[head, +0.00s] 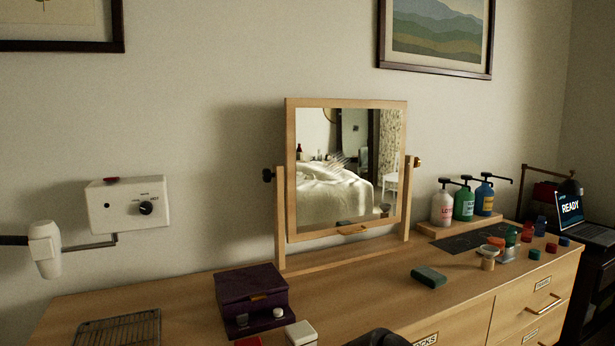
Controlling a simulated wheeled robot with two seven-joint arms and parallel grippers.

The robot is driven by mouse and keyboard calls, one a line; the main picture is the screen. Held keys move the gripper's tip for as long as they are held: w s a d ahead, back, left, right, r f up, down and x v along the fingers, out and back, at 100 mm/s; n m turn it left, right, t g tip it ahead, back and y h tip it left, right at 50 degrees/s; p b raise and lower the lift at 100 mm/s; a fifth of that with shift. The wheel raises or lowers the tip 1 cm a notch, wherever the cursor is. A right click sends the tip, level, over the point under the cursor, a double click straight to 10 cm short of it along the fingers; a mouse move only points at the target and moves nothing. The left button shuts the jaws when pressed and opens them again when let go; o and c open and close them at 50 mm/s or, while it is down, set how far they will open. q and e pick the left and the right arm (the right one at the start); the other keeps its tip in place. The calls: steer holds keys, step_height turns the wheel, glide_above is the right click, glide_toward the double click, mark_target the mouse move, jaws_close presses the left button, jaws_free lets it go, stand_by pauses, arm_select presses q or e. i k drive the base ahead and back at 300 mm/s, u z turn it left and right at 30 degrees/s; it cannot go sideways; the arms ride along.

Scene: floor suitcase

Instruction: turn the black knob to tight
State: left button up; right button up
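A black knob (267,175) sits on the left post of a wooden tilting mirror (291,170), at the pivot. A brass-coloured knob (417,162) is on the right post. The mirror stands upright on the dresser and reflects a bed. The black knob is small here, and I see no readable tight marking on it. No gripper is clearly in view. A dark rounded shape (380,339) is cut off by the bottom edge, and I cannot tell what it is. Nothing touches the black knob.
A white wall box (125,205) with a black dial is left of the mirror. A purple box (250,290) stands on the dresser in front of the mirror's left side. Pump bottles (464,203), a green block (428,276) and small coloured items are to the right.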

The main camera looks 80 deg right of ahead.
mark_target(267, 176)
steer(key=u, duration=0.45)
steer(key=k, duration=1.55)
steer(key=z, duration=1.9)
steer(key=i, duration=0.45)
